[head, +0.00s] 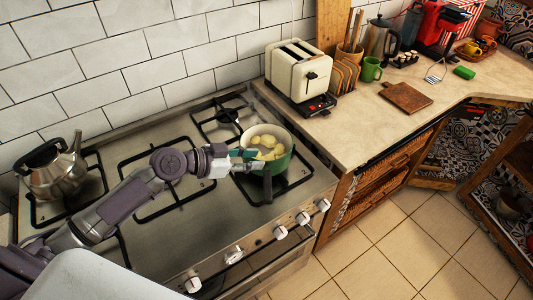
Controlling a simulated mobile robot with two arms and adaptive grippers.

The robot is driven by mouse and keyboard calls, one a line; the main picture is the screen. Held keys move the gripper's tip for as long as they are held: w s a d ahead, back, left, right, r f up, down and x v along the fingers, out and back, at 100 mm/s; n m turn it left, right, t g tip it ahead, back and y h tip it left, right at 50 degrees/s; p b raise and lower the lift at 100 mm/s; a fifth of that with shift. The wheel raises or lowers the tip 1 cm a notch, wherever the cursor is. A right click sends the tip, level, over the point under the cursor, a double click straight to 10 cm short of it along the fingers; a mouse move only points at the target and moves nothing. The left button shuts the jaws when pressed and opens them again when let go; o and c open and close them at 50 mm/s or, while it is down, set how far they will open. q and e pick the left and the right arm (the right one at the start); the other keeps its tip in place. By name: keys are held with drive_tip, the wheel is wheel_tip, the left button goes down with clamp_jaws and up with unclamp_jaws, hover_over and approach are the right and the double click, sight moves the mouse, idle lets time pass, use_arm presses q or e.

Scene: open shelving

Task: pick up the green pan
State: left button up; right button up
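The green pan (281,164) sits on the front right burner of the stove in the head view. It has a pale inside and holds several yellowish pieces of food. A dark handle-like part (268,190) shows at its front. My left gripper (254,160) reaches in from the left and is at the pan's left side, its fingers overlapping the rim in the picture. Whether the fingers touch or grip the pan is too small to tell. My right gripper is not in view.
A metal kettle (55,172) stands on the stove's left burner. A cream toaster (298,71) stands on the counter behind the pan. A green mug (371,69) and a wooden board (406,97) lie farther right. Knobs (280,232) line the stove front.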

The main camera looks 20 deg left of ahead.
sight(276, 159)
use_arm(q)
drive_tip(key=p+x, duration=0.1)
drive_tip(key=x, duration=0.1)
drive_tip(key=p+x, duration=0.1)
drive_tip(key=x, duration=0.2)
drive_tip(key=shift+w+r, duration=0.15)
drive_tip(key=shift+r, duration=0.1)
drive_tip(key=x, duration=0.1)
drive_tip(key=p+x, duration=0.1)
drive_tip(key=x, duration=0.1)
drive_tip(key=shift+w+f, duration=0.1)
drive_tip(key=shift+f, duration=0.25)
drive_tip(key=shift+a, duration=0.1)
clamp_jaws()
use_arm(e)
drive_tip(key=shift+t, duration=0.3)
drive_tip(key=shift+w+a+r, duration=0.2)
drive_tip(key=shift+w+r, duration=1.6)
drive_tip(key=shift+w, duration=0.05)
use_arm(q)
drive_tip(key=shift+r, duration=0.15)
